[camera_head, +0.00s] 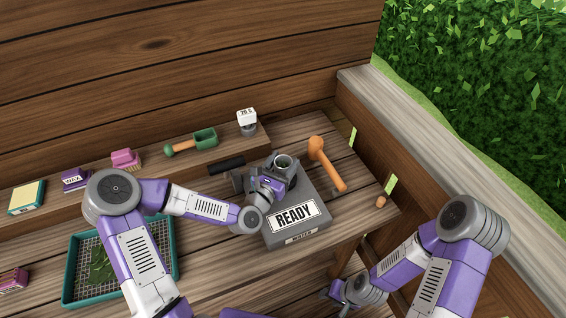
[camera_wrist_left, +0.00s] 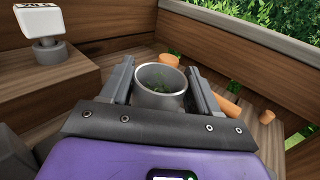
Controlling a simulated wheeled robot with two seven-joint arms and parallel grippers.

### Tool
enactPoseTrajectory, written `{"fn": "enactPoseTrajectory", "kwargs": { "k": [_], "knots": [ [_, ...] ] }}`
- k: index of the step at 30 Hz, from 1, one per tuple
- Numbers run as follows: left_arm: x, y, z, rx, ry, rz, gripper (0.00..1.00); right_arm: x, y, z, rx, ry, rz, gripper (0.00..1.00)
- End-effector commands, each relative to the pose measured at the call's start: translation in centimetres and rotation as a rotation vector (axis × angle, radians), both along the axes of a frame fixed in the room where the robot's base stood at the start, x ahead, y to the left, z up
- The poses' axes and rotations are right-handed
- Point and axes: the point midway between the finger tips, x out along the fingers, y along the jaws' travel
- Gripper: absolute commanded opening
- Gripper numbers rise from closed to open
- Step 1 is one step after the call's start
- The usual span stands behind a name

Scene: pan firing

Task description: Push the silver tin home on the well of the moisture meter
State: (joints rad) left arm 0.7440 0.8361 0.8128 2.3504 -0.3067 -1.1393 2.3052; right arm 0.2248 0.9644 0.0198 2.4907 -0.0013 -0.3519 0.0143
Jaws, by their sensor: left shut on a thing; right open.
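The silver tin (camera_head: 284,161) stands upright at the back part of the grey moisture meter (camera_head: 318,212), with green leaf bits inside. My left gripper (camera_head: 277,176) is shut on the tin from the front. In the left wrist view the two fingers of my left gripper (camera_wrist_left: 163,88) flank the tin (camera_wrist_left: 160,97), one on each side. The meter carries a label reading READY. The meter's well is hidden under the tin and gripper, so I cannot tell how deep the tin sits. My right gripper (camera_head: 340,293) is open and empty, low at the right, away from the meter.
An orange mallet (camera_head: 326,165) lies just right of the meter. A green scoop (camera_head: 204,138) and a white-topped weight (camera_head: 247,120) are on the back ledge. A teal-rimmed sieve tray (camera_head: 69,287) with leaves lies at the left. A small cork-like piece (camera_head: 381,201) is near the right edge.

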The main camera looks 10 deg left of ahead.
Motion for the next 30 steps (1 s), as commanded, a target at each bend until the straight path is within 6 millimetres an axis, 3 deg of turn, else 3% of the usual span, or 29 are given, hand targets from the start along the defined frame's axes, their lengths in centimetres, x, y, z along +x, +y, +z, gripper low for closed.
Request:
{"fn": "enactPoseTrajectory", "kwargs": {
  "k": [22,23,28,30],
  "knots": [
    [0.0,0.0,-2.0,0.000,0.000,0.001,0.29,0.0,0.0,-1.7,0.000,0.000,0.000,0.43],
    [0.0,0.0,-2.0,0.001,0.000,0.001,0.62,0.0,0.0,-1.7,0.000,0.000,0.000,0.43],
    [0.0,0.0,-1.9,0.001,0.000,0.001,0.88,0.0,0.0,-1.6,0.000,0.000,0.000,0.43],
    [0.0,0.0,-1.9,0.001,0.000,0.001,0.91,0.0,0.0,-1.6,0.000,0.000,0.000,0.43]
  ]
}}
